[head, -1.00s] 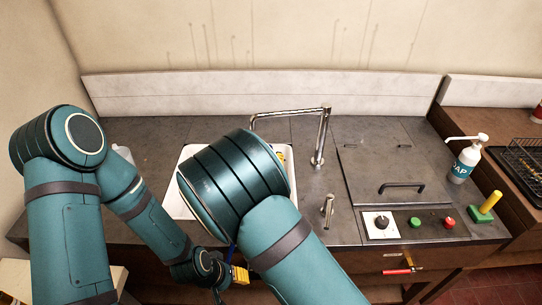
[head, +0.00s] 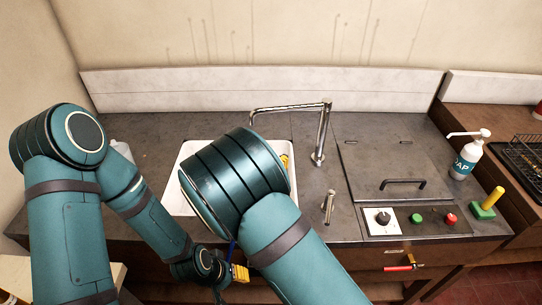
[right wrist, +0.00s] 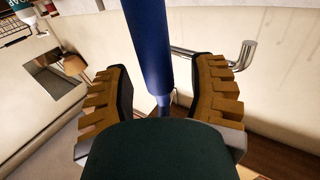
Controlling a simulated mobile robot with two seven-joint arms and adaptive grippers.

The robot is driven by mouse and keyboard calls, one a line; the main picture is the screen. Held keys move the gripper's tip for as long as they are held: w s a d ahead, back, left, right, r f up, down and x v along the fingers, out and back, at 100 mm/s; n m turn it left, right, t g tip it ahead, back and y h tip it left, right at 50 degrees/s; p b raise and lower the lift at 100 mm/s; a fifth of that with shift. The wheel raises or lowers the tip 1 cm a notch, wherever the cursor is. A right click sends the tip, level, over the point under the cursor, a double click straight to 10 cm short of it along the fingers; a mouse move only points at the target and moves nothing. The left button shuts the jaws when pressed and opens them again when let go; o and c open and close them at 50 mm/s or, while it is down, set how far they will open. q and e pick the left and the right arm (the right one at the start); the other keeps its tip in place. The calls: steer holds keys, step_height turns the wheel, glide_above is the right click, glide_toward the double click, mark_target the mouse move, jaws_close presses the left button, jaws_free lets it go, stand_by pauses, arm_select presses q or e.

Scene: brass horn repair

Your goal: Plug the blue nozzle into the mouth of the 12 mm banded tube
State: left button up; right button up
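In the right wrist view, a long blue cylindrical piece, which looks like the blue nozzle (right wrist: 150,45), runs from the top edge down between the fingers of my right gripper (right wrist: 160,75). It narrows at its lower end. The fingers stand apart, with a visible gap on each side of it. I cannot make out the banded tube.
A white sink (head: 190,160) lies partly behind my right arm, with a chrome faucet (head: 322,130) beside it.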

step_height(320, 180, up, 10)
stand_by(0.6)
